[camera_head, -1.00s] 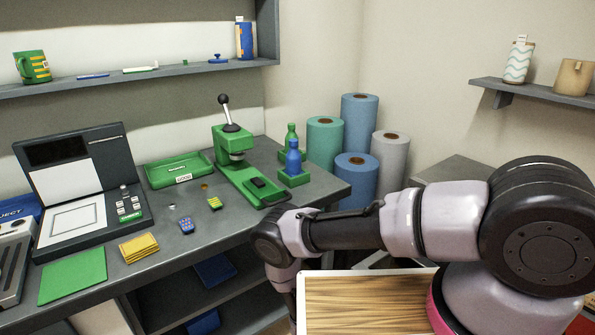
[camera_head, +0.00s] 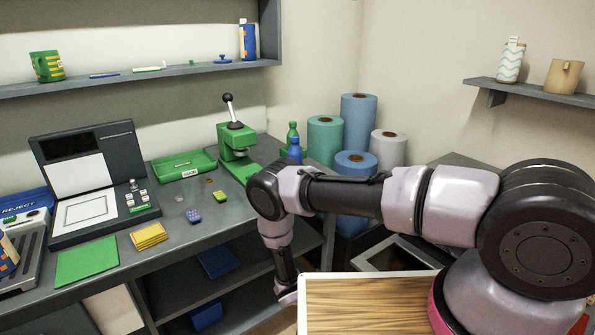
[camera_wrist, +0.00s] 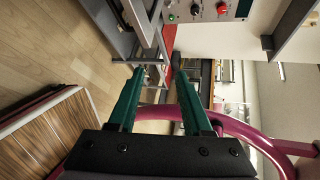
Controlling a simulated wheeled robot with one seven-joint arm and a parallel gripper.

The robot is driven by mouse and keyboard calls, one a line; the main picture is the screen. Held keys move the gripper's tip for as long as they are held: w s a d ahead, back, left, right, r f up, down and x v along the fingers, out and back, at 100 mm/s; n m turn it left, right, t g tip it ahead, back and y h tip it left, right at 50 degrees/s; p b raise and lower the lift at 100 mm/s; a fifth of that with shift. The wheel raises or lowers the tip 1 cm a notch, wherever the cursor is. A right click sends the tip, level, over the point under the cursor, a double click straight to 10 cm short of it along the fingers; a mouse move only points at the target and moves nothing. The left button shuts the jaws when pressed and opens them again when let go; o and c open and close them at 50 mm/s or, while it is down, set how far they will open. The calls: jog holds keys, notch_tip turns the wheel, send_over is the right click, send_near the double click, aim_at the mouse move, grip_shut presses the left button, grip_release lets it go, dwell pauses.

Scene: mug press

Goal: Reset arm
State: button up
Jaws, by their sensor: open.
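My arm reaches in from the right in the head view, its elbow in front of the workbench (camera_head: 190,243) and its forearm hanging down past the bench's front edge. The fingers are not visible in the head view. In the wrist view my gripper (camera_wrist: 158,98) shows two green fingers spread apart, with nothing between them. It is open and empty.
A green press (camera_head: 236,150) with a lever stands on the bench, partly behind my arm. A green tray (camera_head: 184,165), yellow cloth (camera_head: 149,237) and green mat (camera_head: 87,262) lie on the bench. Rolls (camera_head: 357,120) stand in the corner. A wood-topped surface (camera_head: 370,305) is close below my arm.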

jog(key=w+a+r+m+g+y, duration=0.25)
jog(key=w+r+m, duration=0.2)
jog(key=r, duration=0.55)
jog(key=w+a+r+m+g+y, duration=0.15)
jog(key=w+a+r+m, duration=0.35)
jog(key=r, duration=0.5)
jog(key=w+d+r+m+y, duration=0.1)
jog(key=d+r+m+y, duration=0.15)
jog(key=r+m, duration=0.6)
jog(key=w+d+r+m+y, duration=0.1)
jog(key=r+m+y, duration=0.25)
jog(key=r, duration=1.05)
jog(key=s+d+r+m+t+y, duration=0.2)
jog(key=s+d+r+m, duration=0.15)
jog(key=r, duration=0.55)
jog(key=s+d+r+m+t+y, duration=0.25)
jog(key=s+r+m, duration=0.2)
jog(key=r, duration=0.55)
jog(key=s+d+r+m+t+y, duration=0.2)
jog(key=s+r+m+t, duration=0.3)
jog(key=s+r+m, duration=0.4)
jog(key=shift+s+d+t, duration=0.35)
jog(key=shift+s+d, duration=0.35)
jog(key=shift+s, duration=0.3)
